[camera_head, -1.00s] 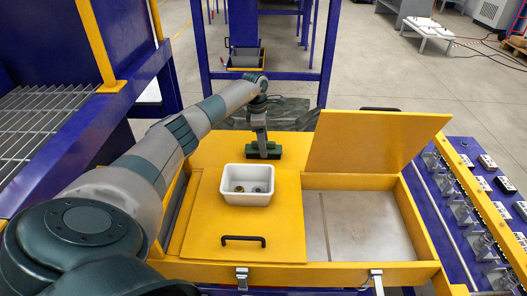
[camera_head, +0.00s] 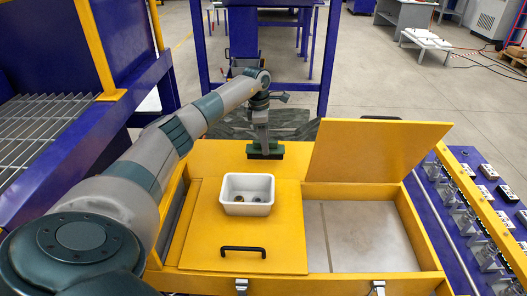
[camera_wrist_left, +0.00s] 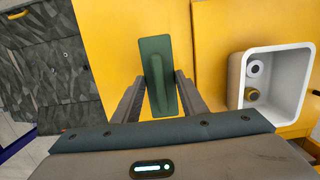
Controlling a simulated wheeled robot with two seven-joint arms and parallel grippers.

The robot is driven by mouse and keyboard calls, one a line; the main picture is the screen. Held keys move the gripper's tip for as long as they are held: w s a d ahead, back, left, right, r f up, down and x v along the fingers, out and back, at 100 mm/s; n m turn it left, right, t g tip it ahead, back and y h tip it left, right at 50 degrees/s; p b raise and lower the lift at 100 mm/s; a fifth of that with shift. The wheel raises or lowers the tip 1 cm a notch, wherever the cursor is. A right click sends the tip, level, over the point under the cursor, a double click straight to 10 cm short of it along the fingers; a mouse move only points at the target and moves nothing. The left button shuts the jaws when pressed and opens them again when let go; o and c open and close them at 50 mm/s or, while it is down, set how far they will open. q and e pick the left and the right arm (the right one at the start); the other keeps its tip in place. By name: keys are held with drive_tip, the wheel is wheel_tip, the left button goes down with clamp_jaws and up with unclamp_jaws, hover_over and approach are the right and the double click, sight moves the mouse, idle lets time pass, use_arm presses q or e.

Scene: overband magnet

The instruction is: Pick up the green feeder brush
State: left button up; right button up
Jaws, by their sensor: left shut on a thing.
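The green feeder brush (camera_head: 266,148) is at the far part of the yellow housing top, behind the white bin; dark bristles show under its green body. My left gripper (camera_head: 263,141) points down and is shut on it. In the left wrist view the brush's long green back (camera_wrist_left: 156,62) lies between the two grey fingers (camera_wrist_left: 160,98), one along each side. The brush appears slightly above the yellow top, but the gap is hard to judge. My right gripper is not in view.
The white bin (camera_head: 247,207) with small round parts stands on the yellow lid, near the brush. The raised yellow lid (camera_head: 375,150) stands right of the brush. An open compartment (camera_head: 365,235) lies in front of it. A blue post (camera_head: 199,45) stands behind left.

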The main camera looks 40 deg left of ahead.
use_arm(q)
drive_tip(key=w+d+r+b, duration=0.1)
drive_tip(key=d+r, duration=0.5)
drive_tip(key=d, duration=0.5)
drive_tip(key=shift+w+b, duration=0.35)
drive_tip(key=shift+w, duration=0.05)
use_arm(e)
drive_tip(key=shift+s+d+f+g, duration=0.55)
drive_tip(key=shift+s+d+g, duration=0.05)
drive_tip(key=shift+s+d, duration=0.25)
use_arm(q)
drive_tip(key=shift+r, duration=0.1)
